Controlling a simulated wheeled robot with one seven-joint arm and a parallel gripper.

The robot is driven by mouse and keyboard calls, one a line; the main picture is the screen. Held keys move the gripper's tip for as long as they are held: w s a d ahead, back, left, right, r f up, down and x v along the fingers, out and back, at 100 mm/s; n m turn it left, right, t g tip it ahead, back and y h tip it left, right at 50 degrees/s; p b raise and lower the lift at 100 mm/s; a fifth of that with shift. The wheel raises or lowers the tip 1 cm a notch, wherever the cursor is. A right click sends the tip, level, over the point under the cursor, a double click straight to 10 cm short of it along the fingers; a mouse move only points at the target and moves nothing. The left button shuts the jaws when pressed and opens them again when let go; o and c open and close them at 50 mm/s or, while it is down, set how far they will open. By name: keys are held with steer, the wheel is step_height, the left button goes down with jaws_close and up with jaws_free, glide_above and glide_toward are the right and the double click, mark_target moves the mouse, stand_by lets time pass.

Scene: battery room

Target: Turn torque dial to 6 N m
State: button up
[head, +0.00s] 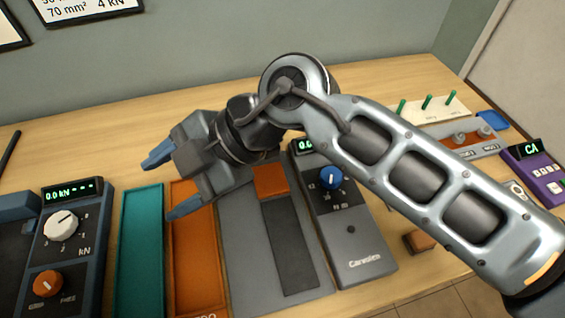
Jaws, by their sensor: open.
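The torque dial is a blue knob (331,179) on a dark grey box (352,235) right of the middle of the head view. Figures ring the knob, with 12 readable at its left; the other marks are too small to read surely. The box's green display (305,146) begins with 0 and is partly covered by my arm. My gripper (171,183) is open and empty, its blue fingertips apart and pointing left. It hangs above the orange tray, well to the left of the knob, touching nothing that I can see.
Left of the box lie a grey plate (240,260) with an orange block (271,181), an orange tray (195,285) and a teal tray (140,250). A kN unit (78,235) stands at far left. A brown block (419,241) and a purple device (537,172) are at right.

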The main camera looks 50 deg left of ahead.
steer(key=w+d+f+m+t+h, duration=0.1)
steer(key=w+d+f+t+h, duration=0.2)
steer(key=w, duration=0.6)
steer(key=r+m+t+h, duration=0.1)
steer(key=m+t+h, duration=0.1)
steer(key=t, duration=0.5)
glide_above(331, 175)
steer(key=shift+s+a, duration=0.1)
steer(key=shift+s, duration=0.1)
steer(key=shift+w+f, duration=0.15)
steer(key=shift+w, duration=0.05)
step_height(331, 175, down, 7)
steer(key=shift+f+p, duration=0.2)
steer(key=shift+p, duration=0.5)
steer(key=shift+c, duration=0.3)
steer(key=c, duration=1)
